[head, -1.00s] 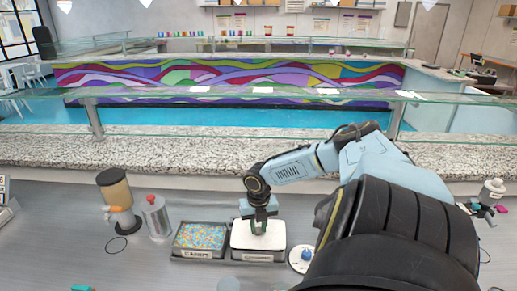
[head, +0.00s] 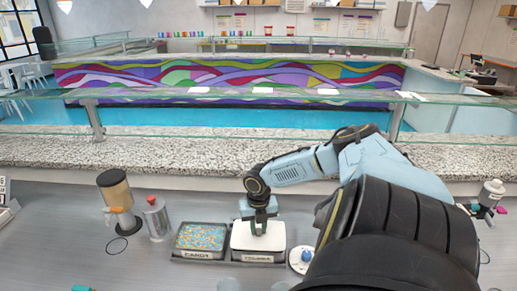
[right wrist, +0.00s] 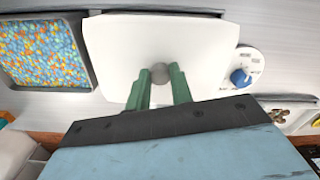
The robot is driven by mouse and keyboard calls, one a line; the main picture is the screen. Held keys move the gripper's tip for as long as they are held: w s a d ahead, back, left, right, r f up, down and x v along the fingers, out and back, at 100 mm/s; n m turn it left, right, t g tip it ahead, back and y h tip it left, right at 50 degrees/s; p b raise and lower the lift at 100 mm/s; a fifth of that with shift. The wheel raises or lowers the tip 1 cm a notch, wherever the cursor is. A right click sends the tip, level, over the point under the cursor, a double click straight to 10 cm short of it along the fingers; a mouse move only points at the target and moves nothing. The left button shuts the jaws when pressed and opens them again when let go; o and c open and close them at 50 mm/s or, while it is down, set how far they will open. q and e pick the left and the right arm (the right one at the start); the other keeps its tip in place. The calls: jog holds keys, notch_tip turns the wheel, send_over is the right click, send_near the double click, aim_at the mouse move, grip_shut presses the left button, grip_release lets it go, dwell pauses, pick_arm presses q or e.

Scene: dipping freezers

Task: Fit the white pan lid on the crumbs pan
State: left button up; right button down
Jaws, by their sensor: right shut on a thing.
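The white pan lid (head: 270,243) lies over the crumbs pan (head: 258,258), whose labelled front shows below the lid's edge. In the right wrist view the lid (right wrist: 115,55) fills the middle and covers what is under it. My right gripper (head: 260,230) is above the lid. In the right wrist view its green fingers (right wrist: 160,80) are shut on the lid's round grey knob. The lid looks about level with the pan; whether it is fully seated I cannot tell. My left gripper is not in view.
The open candy pan (head: 201,238) stands directly left of the crumbs pan. A dial plate (head: 302,258) with a blue knob is to the right. The granite counter (head: 180,152) runs behind.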

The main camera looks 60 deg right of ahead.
aim_at(258, 230)
jog(key=shift+f, duration=0.25)
jog(key=shift+f+b, duration=0.3)
jog(key=shift+f, duration=0.05)
jog(key=c, duration=1.1)
grip_release()
jog(key=shift+c, duration=0.2)
notch_tip(258, 230, up, 13)
jog(key=shift+r, duration=0.15)
